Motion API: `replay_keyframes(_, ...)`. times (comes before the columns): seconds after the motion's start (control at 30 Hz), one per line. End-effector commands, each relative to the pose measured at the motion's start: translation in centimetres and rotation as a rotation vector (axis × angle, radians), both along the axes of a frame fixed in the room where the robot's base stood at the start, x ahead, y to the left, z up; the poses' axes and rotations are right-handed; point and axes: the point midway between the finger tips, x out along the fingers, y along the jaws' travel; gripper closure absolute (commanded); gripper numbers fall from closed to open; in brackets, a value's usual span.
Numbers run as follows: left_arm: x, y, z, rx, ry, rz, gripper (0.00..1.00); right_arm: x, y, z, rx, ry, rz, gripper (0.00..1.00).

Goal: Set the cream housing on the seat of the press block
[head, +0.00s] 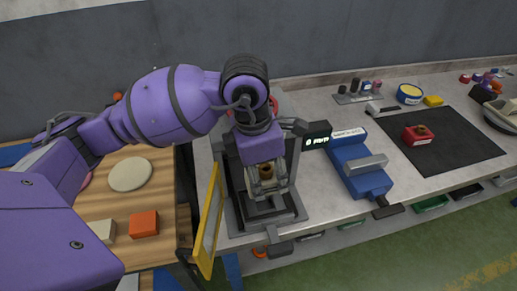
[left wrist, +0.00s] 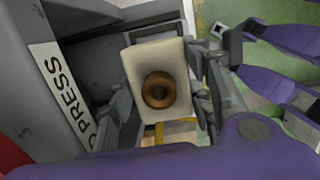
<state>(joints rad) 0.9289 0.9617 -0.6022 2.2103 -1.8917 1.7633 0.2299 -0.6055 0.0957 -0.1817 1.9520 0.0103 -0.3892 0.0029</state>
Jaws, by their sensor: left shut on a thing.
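My left gripper (head: 266,186) is at the press and shut on the cream housing, with a finger on either side. The cream housing (left wrist: 150,55) is a pale block with a brown ring-shaped piece (left wrist: 158,90) on its face in the left wrist view. It shows only in part in the head view. The grey press block (head: 290,212) stands at the table's front left edge, under and around my gripper. The gripper and housing hide its seat, so I cannot tell whether the housing touches it.
A yellow-framed panel (head: 207,222) stands open at the press's left front. A blue device (head: 358,172) is close on the right. A red block (head: 417,134) sits on a black mat (head: 455,150). A wooden surface (head: 160,205) with an orange block (head: 144,223) lies left.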

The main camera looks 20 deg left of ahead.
Motion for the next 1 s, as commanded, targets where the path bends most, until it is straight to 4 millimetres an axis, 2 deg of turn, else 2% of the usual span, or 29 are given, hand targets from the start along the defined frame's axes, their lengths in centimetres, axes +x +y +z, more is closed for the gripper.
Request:
replay_keyframes(0.2,0.1,0.0,0.3,-0.002,-0.009,0.000,1.00,0.1,0.0,0.1,0.001,-0.003,-0.001,0.60)
replay_keyframes(0.37,0.1,0.0,-0.3,-0.003,-0.006,-0.002,1.00,0.1,0.1,-0.1,0.003,0.000,-0.002,0.60)
replay_keyframes(0.7,0.1,0.0,-2.3,-0.003,-0.005,-0.002,1.00,0.5,0.4,-0.7,0.008,-0.005,-0.008,0.60)
replay_keyframes(1.0,0.1,0.0,-4.2,-0.003,-0.004,-0.002,1.00,-0.1,-0.2,-1.5,-0.003,0.003,-0.015,0.60)
